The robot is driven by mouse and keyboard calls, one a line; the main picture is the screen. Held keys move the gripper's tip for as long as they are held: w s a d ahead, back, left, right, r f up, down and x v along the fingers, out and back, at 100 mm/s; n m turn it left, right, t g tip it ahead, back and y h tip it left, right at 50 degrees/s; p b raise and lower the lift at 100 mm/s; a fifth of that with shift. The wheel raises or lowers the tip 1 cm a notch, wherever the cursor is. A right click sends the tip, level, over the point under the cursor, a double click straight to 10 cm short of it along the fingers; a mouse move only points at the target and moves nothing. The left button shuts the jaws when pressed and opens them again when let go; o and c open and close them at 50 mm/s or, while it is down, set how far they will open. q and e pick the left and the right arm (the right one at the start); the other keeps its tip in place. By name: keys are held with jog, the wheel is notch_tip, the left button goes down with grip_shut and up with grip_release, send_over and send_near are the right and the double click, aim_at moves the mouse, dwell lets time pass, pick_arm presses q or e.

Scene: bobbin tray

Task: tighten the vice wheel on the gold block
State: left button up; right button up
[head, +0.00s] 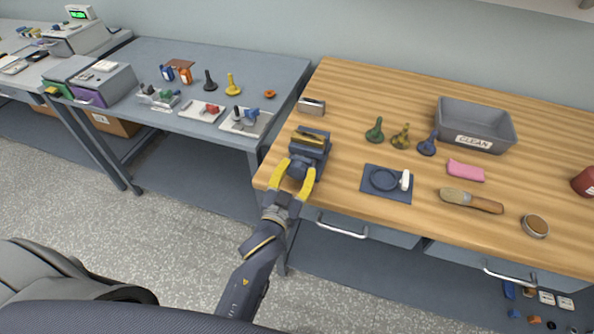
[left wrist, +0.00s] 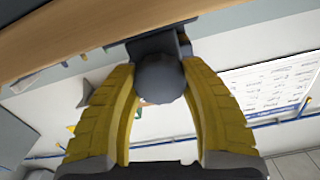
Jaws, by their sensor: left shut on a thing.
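A dark blue-grey vice (head: 320,140) stands at the left front of the wooden bench. A gold block (head: 308,138) lies at the top of the vice, between its jaws as far as I can see. The vice wheel (head: 298,172) faces the front edge. My left gripper (head: 297,169) has its yellow fingers on either side of the wheel and is shut on it. In the left wrist view the round grey wheel (left wrist: 160,78) sits between the two fingers, in front of the vice body. My right gripper is not in view.
Right of the vice are a blue mat (head: 388,196) with a dark ring, several bobbin-like pieces, a pink sponge (head: 466,171), a brush (head: 471,201) and a grey CLEAN bin (head: 474,118). A small metal holder (head: 312,106) stands behind the vice. The bench's front edge is close.

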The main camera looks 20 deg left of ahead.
pick_arm(q)
jog(key=m, duration=0.5)
jog(key=shift+m, duration=0.3)
jog(key=m, duration=0.5)
jog(key=shift+m, duration=0.3)
jog(key=shift+d, duration=0.1)
dwell(1.0)
jog(key=o, duration=1.3)
jog(key=shift+f, duration=0.1)
